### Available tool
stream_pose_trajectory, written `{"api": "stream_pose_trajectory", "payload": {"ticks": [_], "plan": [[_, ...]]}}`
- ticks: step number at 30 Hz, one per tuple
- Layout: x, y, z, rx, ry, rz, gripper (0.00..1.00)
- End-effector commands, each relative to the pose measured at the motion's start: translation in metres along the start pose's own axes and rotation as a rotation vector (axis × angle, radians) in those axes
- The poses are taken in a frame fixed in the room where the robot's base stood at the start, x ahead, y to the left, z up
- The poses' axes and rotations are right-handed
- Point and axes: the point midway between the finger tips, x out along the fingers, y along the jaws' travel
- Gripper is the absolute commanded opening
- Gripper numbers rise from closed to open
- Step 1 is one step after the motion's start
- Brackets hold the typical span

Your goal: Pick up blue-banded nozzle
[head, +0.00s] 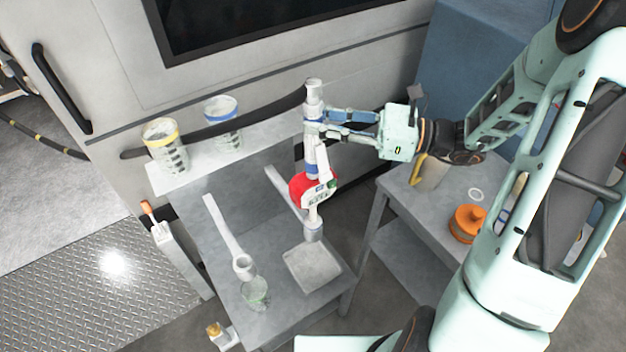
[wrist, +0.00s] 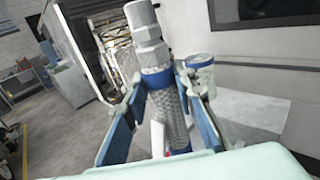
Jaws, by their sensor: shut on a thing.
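The blue-banded nozzle (head: 313,93) stands roughly upright between the fingers of my gripper (head: 318,117), with its grey top above them and a blue band (head: 312,142) below. In the wrist view my gripper (wrist: 157,90) has one blue finger on each side of the nozzle (wrist: 158,98), which leans slightly; a blue band shows near its upper part. A red body with a small display (head: 319,188) sits below the grip and seems joined to the nozzle. A grey lower end (head: 313,233) hangs by the square pad; I cannot tell whether it touches.
A grey table (head: 225,215) holds a long white ladle-like tool (head: 225,230), a clear cup (head: 255,292) and a square pad (head: 312,267). Yellow-banded (head: 163,147) and blue-banded (head: 222,122) jars stand on a shelf behind. A side table at right holds an orange container (head: 467,223).

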Motion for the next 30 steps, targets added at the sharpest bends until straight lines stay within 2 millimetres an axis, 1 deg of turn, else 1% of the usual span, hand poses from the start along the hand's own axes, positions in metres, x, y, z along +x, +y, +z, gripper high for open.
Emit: {"api": "stream_pose_trajectory", "payload": {"ticks": [1, 2, 17, 20, 23, 26, 30], "plan": [[0.0, 0.0, 0.0, 0.0, 0.0, 0.0, 0.03], [0.0, 0.0, 0.0, 0.0, 0.0, 0.0, 0.0], [0.0, 0.0, 0.002, -0.002, -0.003, 0.0, 0.0], [0.0, 0.0, 0.005, -0.004, -0.003, 0.0, 0.0], [0.0, -0.001, 0.014, -0.005, -0.003, 0.0, 0.0], [0.0, 0.0, 0.029, -0.007, -0.002, 0.0, 0.0], [0.0, 0.0, 0.053, -0.008, -0.001, -0.001, 0.0]]}}
